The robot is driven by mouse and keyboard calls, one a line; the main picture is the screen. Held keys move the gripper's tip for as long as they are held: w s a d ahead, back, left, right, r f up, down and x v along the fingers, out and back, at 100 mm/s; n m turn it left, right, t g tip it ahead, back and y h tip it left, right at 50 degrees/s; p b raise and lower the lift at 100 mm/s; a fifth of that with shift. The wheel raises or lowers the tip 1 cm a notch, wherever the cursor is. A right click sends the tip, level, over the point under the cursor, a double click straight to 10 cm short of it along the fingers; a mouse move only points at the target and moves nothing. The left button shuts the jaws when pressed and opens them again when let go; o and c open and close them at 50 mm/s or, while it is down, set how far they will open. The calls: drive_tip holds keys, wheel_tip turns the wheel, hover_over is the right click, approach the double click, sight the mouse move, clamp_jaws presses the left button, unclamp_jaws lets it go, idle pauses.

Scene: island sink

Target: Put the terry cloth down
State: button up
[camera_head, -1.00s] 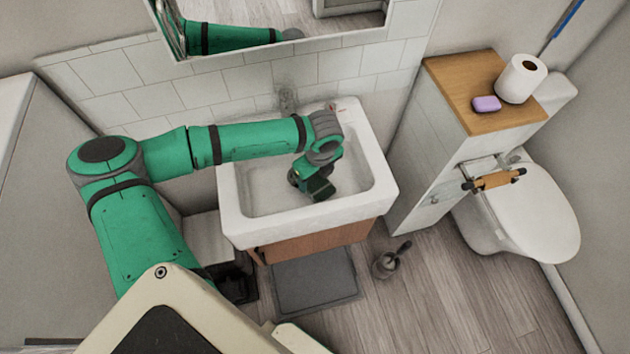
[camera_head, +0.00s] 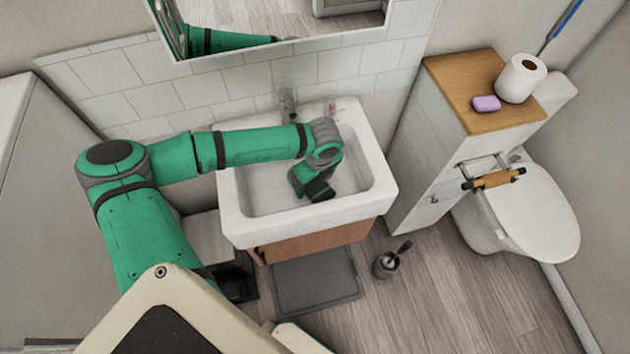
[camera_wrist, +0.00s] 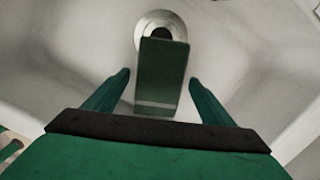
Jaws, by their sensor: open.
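A dark green rectangular piece with a pale stripe near its lower end, which looks like the terry cloth (camera_wrist: 162,70), shows in the wrist view between my fingers. It partly covers the round drain of the sink. My gripper (camera_wrist: 159,78) is open, with a visible gap between each finger and the cloth. I cannot tell whether the cloth rests on the sink bottom. In the head view my gripper (camera_head: 318,188) points down into the white sink (camera_head: 235,225). There the cloth cannot be told apart clearly from my green gripper.
The sink walls surround my gripper, and a faucet (camera_head: 288,103) stands at its back. To the right are a wood-topped cabinet (camera_head: 445,75) with a purple soap (camera_head: 486,103) and a paper roll (camera_head: 521,78), and a toilet (camera_head: 535,215). A brush holder (camera_head: 386,265) stands on the floor.

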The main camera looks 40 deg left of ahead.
sight(318, 187)
wheel_tip(318, 187, up, 12)
drive_tip(key=d, duration=0.1)
drive_tip(key=shift+s+d, duration=0.2)
